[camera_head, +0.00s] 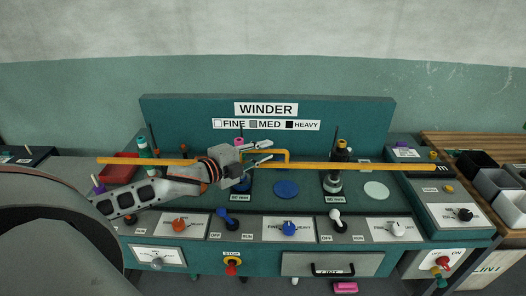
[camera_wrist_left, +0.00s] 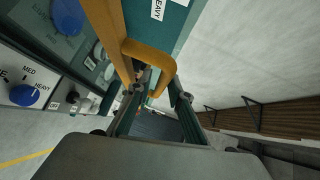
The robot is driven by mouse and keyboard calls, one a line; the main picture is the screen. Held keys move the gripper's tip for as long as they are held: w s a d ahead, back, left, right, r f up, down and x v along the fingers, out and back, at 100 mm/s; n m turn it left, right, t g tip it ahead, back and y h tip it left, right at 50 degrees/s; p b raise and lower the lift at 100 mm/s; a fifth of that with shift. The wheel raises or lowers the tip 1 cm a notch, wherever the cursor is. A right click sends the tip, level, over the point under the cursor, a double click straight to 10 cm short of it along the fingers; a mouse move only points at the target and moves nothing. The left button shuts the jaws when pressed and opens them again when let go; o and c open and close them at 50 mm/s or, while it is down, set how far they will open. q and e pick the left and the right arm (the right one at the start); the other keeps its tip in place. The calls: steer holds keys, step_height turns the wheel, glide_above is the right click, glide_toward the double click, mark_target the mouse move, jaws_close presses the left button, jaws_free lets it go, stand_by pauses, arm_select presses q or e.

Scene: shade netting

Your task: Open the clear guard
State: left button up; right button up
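The clear guard shows as a long orange-yellow bar (camera_head: 355,166) across the front of the winder. Its clear panel is hard to make out. A raised yellow handle (camera_head: 287,154) stands at the bar's middle; it also shows in the left wrist view (camera_wrist_left: 152,57). My left gripper (camera_head: 268,151) comes in from the left, at the handle's left part. In the left wrist view its two fingers (camera_wrist_left: 160,98) are apart, and the handle's end lies at the gap between their tips. Contact cannot be told. My right gripper is not in view.
The teal winder panel (camera_head: 180,112) stands behind the bar. Spindles and a blue disc (camera_head: 286,188) sit on the deck. Knobs, a red stop button (camera_head: 232,262) and a drawer (camera_head: 332,265) line the front. Grey bins (camera_head: 493,181) stand on a wooden bench at right.

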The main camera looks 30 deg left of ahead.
mark_target(262, 182)
arm_select(q)
jaws_close()
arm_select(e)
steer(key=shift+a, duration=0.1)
arm_select(q)
step_height(262, 182, down, 12)
steer(key=b, duration=0.4)
steer(key=shift+r+b, duration=0.25)
steer(key=shift+b, duration=0.15)
steer(key=shift+f, duration=0.45)
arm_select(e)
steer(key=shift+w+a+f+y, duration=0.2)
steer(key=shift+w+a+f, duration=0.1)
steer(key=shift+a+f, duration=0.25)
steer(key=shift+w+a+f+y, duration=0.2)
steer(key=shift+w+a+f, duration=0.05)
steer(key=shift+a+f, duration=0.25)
arm_select(q)
steer(key=shift+o, duration=2.1)
jaws_free()
steer(key=shift+r, duration=0.1)
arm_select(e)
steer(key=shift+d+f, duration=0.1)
arm_select(q)
steer(key=shift+s, duration=0.1)
